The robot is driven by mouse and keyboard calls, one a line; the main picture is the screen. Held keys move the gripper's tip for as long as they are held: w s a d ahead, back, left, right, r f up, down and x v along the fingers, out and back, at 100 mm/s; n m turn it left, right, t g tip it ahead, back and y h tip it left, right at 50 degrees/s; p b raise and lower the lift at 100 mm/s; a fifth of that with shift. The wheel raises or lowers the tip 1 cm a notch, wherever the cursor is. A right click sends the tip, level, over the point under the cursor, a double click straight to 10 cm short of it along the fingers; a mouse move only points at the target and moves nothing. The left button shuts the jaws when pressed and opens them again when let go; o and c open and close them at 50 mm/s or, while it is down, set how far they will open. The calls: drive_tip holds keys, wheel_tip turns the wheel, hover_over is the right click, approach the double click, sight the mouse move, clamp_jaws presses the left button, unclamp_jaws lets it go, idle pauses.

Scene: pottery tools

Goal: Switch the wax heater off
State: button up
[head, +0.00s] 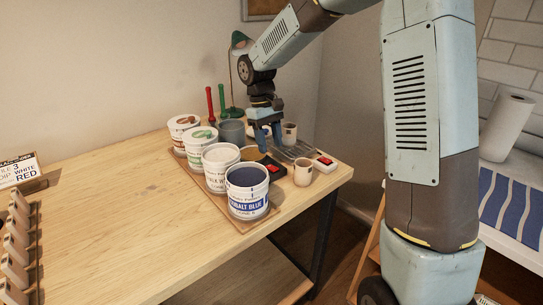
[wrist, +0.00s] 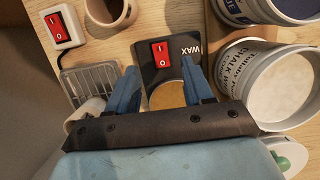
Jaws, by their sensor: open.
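The wax heater (wrist: 185,82) is a black box marked WAX, with a round pan of amber wax partly hidden by my gripper. Its red rocker switch (wrist: 160,54), marked I and O, faces up; I cannot tell which side is pressed. In the head view the heater (head: 275,171) sits among the paint tubs, below and to the right of my gripper. My gripper (wrist: 160,72) is open and empty, with a blue finger on either side of the wax pan. In the head view my gripper (head: 266,146) points down over the heater area.
A second red switch (wrist: 57,27) sits on a white box beside a wire grille (wrist: 92,84). A cup (head: 303,172) stands near the heater. Tubs crowd the other side, including cobalt blue (head: 247,200) and chalk white (wrist: 232,75).

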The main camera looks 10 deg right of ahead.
drive_tip(key=v, duration=0.7)
drive_tip(key=s+d+r+m+t, duration=0.2)
drive_tip(key=s+d+r, duration=0.25)
drive_tip(key=s, duration=0.25)
drive_tip(key=s+d+r+m+t, duration=0.1)
drive_tip(key=s+d+r+t, duration=0.1)
drive_tip(key=s+d+r, duration=0.35)
drive_tip(key=s+d+f+m+t, duration=0.1)
drive_tip(key=s+d+m+t, duration=0.1)
drive_tip(key=s+d, duration=0.2)
drive_tip(key=s+d+f+m+t+y, duration=0.1)
drive_tip(key=s+d+t, duration=0.1)
drive_tip(key=s, duration=0.9)
drive_tip(key=shift+s+d+m+y, duration=0.3)
drive_tip(key=shift+s+d+m, duration=0.1)
drive_tip(key=shift+d, duration=0.5)
